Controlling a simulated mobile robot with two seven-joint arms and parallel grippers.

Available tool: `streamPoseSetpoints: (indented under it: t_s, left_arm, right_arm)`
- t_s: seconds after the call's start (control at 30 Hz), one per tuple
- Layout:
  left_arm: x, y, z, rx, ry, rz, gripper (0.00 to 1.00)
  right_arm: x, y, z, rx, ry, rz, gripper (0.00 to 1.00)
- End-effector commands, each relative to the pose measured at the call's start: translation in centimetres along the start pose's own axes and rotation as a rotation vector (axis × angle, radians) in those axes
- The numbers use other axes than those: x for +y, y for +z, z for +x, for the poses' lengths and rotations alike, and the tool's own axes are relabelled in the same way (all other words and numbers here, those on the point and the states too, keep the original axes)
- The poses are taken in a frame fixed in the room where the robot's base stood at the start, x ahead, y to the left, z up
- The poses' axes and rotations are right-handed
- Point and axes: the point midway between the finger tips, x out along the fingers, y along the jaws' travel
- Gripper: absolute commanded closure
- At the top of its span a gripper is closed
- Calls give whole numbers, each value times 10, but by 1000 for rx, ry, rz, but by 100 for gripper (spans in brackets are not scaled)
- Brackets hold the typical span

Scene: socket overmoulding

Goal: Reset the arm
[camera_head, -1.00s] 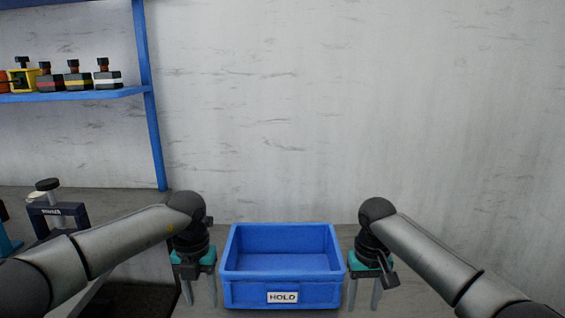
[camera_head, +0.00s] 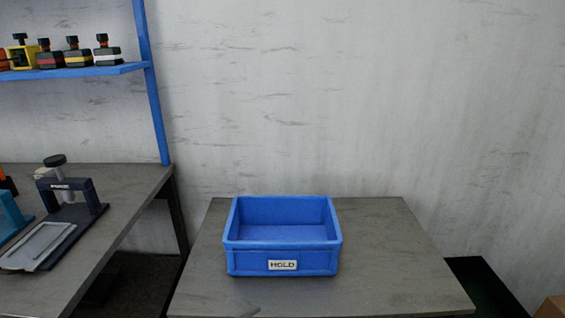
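Neither of my grippers nor either arm shows in the head view now. A blue bin (camera_head: 282,263) with a white HOLD label sits upright on the grey table (camera_head: 390,270) in front of me. The part of its inside that shows looks empty. Nothing is touching the bin.
A workbench (camera_head: 133,190) at the left carries a dark press (camera_head: 68,195) with a plate (camera_head: 38,245) at its front. A brown box (camera_head: 552,307) shows at the lower right corner. The table around the bin is clear.

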Motion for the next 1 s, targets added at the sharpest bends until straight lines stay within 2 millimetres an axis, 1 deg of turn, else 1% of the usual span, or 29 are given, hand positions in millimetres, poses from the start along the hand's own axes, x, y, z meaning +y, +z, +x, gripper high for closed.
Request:
streamPoseSetpoints:
  t_s: [0.03, 0.07, 0.1, 0.17, 0.2, 0.27, 0.3, 0.37, 0.4, 0.43, 0.47, 0.5, 0.6, 0.7, 0.8, 0.87, 1.0]
  left_arm:
    - [28, 30, -17, -110, -32, -126, 50]
    - [41, 47, -26, -172, -49, -188, 50]
    - [59, 68, -40, -252, -68, -265, 50]
    - [89, 94, -63, -365, -85, -372, 50]
    - [110, 110, -80, -440, -92, -438, 50]
    - [142, 130, -106, -548, -96, -533, 50]
    - [165, 140, -124, -618, -95, -592, 50]
    - [199, 153, -152, -720, -90, -679, 50]
    - [222, 160, -172, -787, -83, -734, 50]
    - [239, 163, -186, -834, -78, -774, 50]
    - [254, 165, -199, -878, -73, -812, 50]
    - [274, 167, -217, -934, -64, -858, 50]
    - [316, 167, -256, -1051, -43, -956, 50]
    - [344, 164, -281, -1129, -25, -1022, 50]
    - [358, 161, -295, -1171, -16, -1058, 50]
    - [362, 160, -298, -1180, -13, -1065, 50]
    - [362, 160, -298, -1180, -13, -1065, 50]
  right_arm:
    - [3, 34, 11, -9, 8, -11, 50]
    - [5, 48, 16, -7, 14, -20, 50]
    - [8, 67, 22, -4, 20, -31, 50]
    - [12, 94, 28, -3, 29, -49, 50]
    - [13, 110, 32, -1, 34, -61, 50]
    - [16, 136, 36, -4, 41, -80, 50]
    - [17, 153, 37, -4, 45, -90, 50]
    - [19, 177, 39, -6, 50, -110, 50]
    - [20, 192, 40, -7, 52, -122, 50]
    - [20, 203, 40, -8, 53, -130, 50]
    - [21, 214, 40, -10, 55, -139, 50]
    - [22, 227, 39, -11, 57, -150, 50]
    - [23, 254, 37, -13, 59, -173, 50]
    - [23, 272, 36, -15, 59, -190, 50]
    - [23, 282, 34, -16, 59, -199, 50]
    - [23, 284, 34, -16, 60, -202, 50]
    - [23, 284, 34, -16, 60, -202, 50]
